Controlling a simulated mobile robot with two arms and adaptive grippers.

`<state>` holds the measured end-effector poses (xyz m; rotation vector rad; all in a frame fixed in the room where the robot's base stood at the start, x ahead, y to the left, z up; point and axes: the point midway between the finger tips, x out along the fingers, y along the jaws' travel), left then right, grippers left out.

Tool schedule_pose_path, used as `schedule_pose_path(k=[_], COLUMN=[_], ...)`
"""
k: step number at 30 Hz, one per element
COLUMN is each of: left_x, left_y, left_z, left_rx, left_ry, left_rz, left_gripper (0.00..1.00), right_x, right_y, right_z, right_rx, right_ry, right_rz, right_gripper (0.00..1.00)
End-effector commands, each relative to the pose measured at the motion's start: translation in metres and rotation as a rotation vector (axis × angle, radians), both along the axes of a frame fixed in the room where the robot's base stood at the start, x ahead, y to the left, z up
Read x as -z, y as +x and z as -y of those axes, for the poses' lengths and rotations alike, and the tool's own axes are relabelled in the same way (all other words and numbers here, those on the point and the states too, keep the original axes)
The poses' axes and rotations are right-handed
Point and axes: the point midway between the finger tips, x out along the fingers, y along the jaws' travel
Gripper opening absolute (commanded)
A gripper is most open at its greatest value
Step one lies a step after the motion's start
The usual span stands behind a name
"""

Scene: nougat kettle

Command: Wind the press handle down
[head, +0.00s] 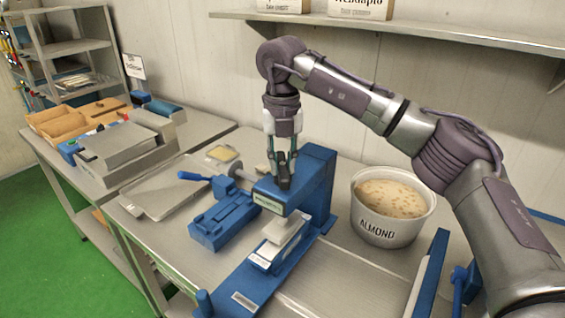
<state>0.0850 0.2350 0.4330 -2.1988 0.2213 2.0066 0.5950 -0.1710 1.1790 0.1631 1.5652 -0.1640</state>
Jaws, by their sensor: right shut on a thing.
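The blue press (318,185) stands on the steel table, with a labelled head that reaches out to the left. My right gripper (283,168) points straight down over the top of the press head. It is shut on a dark piece there, which looks like the press handle (284,184); the fingers hide part of it. Below the head is a pale plate or block (285,228) over a blue base. I cannot tell whether the plate touches what is under it. My left gripper is not in view.
A white bucket marked ALMOND (382,228) stands right of the press. A blue fixture (225,216), a blue-handled tool (195,176) and a metal tray (160,200) lie to the left. A wall shelf (400,32) hangs behind my right arm.

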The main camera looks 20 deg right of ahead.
Motion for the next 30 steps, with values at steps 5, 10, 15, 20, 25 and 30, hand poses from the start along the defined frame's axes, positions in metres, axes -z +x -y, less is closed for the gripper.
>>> schedule_pose_path(k=[5,10,15,20,25,30], left_x=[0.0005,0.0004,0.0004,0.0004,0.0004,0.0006], left_y=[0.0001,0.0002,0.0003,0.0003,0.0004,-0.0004], left_z=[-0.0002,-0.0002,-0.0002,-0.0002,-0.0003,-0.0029], left_rx=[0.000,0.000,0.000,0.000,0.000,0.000], left_ry=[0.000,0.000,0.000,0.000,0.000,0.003], left_rz=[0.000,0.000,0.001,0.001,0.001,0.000], left_gripper=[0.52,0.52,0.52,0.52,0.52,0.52], right_x=[-0.0009,-0.0010,-0.0010,-0.0008,-0.0004,-0.0034], right_y=[0.0004,0.0005,0.0005,0.0005,0.0003,0.0004], right_z=[0.0001,0.0002,0.0003,0.0002,0.0002,0.0000], right_rx=[0.018,0.021,0.021,0.020,0.018,0.018], right_ry=[0.001,0.001,0.002,0.001,0.001,0.001], right_rz=[0.002,0.002,0.002,0.002,0.001,0.002], right_gripper=[0.00,0.00,0.00,0.48,0.48,0.48])
